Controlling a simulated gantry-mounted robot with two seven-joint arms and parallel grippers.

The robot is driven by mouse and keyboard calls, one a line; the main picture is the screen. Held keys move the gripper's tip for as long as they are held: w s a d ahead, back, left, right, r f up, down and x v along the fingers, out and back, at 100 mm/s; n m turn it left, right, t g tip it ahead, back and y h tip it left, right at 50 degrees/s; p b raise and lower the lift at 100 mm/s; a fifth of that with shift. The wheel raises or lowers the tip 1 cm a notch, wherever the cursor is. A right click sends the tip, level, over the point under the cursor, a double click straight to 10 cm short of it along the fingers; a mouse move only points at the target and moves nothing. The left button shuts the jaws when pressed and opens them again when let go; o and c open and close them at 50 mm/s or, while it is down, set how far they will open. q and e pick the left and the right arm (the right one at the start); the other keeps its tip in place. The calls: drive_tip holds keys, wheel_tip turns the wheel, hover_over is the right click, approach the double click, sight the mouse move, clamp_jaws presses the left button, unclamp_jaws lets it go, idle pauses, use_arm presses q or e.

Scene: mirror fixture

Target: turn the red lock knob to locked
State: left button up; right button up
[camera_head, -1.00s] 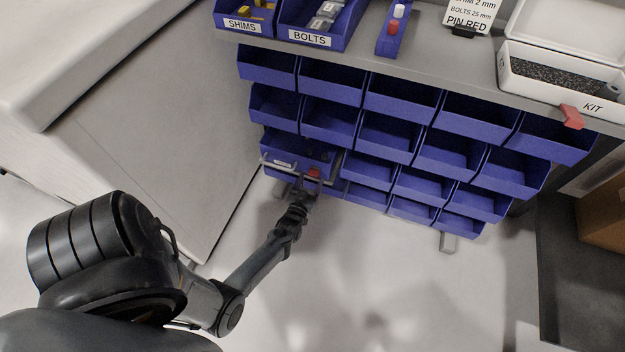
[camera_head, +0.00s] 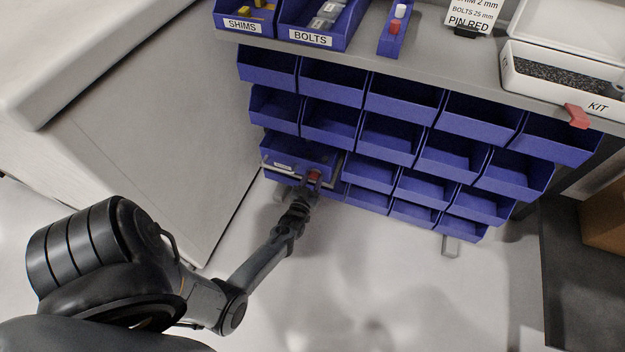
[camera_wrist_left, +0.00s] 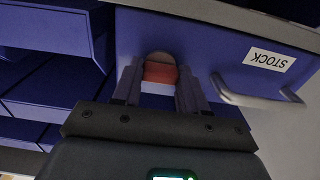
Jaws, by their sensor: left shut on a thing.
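The red lock knob (camera_wrist_left: 160,71) is on the front of a blue drawer (camera_wrist_left: 215,45) labelled STOCK, and in the wrist view it sits between my left gripper's fingers. In the head view the red knob (camera_head: 314,175) shows small at the drawer's lower right. My left gripper (camera_head: 311,185) reaches it from below, and its fingers (camera_wrist_left: 159,88) are shut on the knob. The fingertips cover the knob's sides, and its exact turn angle cannot be told. My right gripper is in neither view.
A metal handle (camera_wrist_left: 258,95) sticks out from the drawer front beside the knob. Rows of blue bins (camera_head: 402,95) stand above and to the right. A grey shelf (camera_head: 430,62) carries labelled bins and a white KIT box (camera_head: 545,90). A grey cabinet (camera_head: 150,130) stands at left.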

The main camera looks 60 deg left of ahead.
use_arm(q)
drive_tip(key=shift+n, duration=0.3)
drive_tip(key=n+p, duration=0.1)
drive_tip(key=n, duration=0.1)
drive_tip(key=shift+n, duration=0.4)
drive_tip(key=n+p, duration=0.1)
drive_tip(key=n, duration=0.4)
drive_tip(key=shift+p, duration=0.3)
drive_tip(key=n+p, duration=0.1)
drive_tip(key=n, duration=0.5)
drive_tip(key=shift+n, duration=1.8)
drive_tip(key=o, duration=1.1)
drive_tip(key=shift+c, duration=0.2)
